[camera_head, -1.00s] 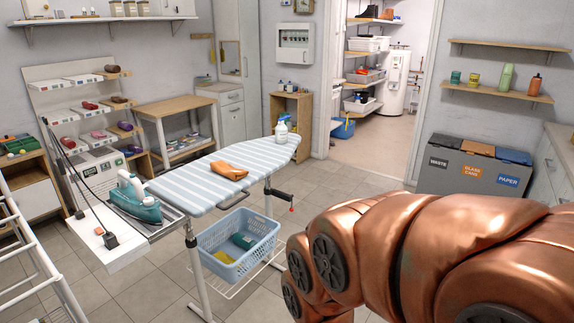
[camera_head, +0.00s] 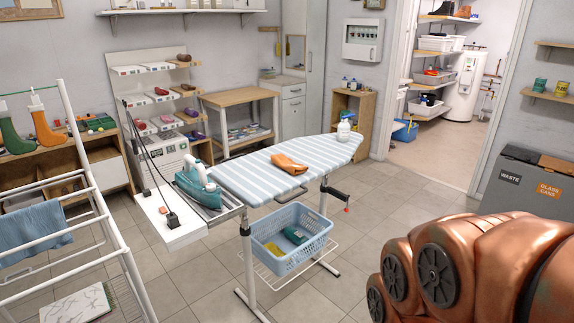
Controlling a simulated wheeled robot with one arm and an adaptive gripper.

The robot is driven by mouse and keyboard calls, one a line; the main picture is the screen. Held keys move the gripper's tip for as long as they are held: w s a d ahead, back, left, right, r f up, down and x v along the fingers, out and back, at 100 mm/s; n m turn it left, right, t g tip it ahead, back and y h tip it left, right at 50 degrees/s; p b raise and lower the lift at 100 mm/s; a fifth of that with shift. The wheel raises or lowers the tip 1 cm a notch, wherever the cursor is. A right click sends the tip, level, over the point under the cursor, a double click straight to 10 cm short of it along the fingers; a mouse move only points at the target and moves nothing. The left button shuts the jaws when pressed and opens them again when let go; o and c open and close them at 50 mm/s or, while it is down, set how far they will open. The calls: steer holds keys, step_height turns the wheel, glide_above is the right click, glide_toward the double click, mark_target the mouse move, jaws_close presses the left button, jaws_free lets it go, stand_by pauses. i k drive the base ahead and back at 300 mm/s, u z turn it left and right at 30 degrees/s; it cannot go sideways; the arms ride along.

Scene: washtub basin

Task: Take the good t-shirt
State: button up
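I cannot make out a plain t-shirt for sure. An orange folded cloth-like item (camera_head: 291,164) lies on the striped ironing board (camera_head: 245,182). A blue cloth (camera_head: 30,235) hangs on the white drying rack (camera_head: 128,262) at the left. A blue laundry basket (camera_head: 292,262) under the board holds a yellow and a green item. My copper-coloured arm fills the lower right; my gripper is out of view.
A teal iron (camera_head: 198,184) stands on a white stand at the board's left end. A spray bottle (camera_head: 344,131) stands at its far end. Grey waste bins (camera_head: 515,187) are at the right. Tiled floor is clear in front of the board and toward the doorway.

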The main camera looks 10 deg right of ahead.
mark_target(281, 160)
steer(key=i, duration=1.4)
steer(key=u, duration=0.7)
